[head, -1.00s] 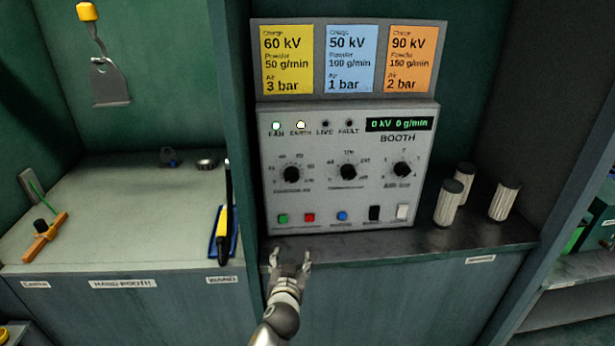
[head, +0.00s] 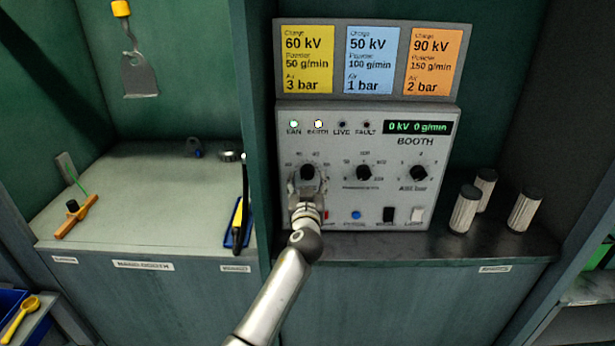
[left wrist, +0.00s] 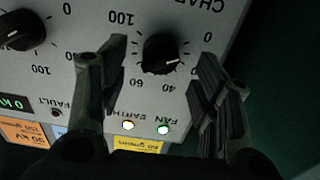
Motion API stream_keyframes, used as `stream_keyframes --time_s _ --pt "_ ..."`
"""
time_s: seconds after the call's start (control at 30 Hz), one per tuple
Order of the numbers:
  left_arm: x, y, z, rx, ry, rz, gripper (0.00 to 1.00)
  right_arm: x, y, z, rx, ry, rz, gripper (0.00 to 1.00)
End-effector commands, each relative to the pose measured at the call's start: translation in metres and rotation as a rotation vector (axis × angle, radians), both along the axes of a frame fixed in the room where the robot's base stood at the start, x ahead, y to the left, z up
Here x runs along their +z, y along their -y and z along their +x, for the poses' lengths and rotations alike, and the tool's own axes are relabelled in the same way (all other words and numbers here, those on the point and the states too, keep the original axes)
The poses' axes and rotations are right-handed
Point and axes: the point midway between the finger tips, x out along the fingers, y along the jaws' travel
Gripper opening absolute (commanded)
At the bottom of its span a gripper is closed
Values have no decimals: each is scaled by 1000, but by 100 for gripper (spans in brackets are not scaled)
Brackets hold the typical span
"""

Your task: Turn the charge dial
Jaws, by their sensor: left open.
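The charge dial (head: 307,172) is the leftmost of three black knobs on the grey booth control panel (head: 440,135). My left gripper (head: 306,184) is in front of the panel at this dial, its fingers open on either side of it. In the left wrist view the dial (left wrist: 162,54) shows upside down between the two open fingertips (left wrist: 160,75), with a gap on both sides. The display (head: 417,127) reads 0 kV 0 g/min. My right gripper is not in view.
The powder dial (head: 363,172) and air dial (head: 418,172) sit to the right. Buttons and switches, including a blue button (head: 356,215), line the panel's bottom. Setting cards (head: 371,61) are above. White-sided cylinders (head: 466,210) stand at right.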

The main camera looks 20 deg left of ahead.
Motion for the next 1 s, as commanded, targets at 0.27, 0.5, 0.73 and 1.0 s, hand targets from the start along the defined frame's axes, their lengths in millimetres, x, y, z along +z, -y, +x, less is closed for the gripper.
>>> stream_keyframes --time_s 0.27,0.5,0.73,1.0 --pt "0 -7 24 1 0 2 58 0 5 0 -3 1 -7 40" --pt "0 -9 29 0 -1 0 58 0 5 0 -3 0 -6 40" --pt "0 -9 29 0 0 1 53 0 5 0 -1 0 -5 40" --pt "0 -9 29 0 -1 1 18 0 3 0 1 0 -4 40"
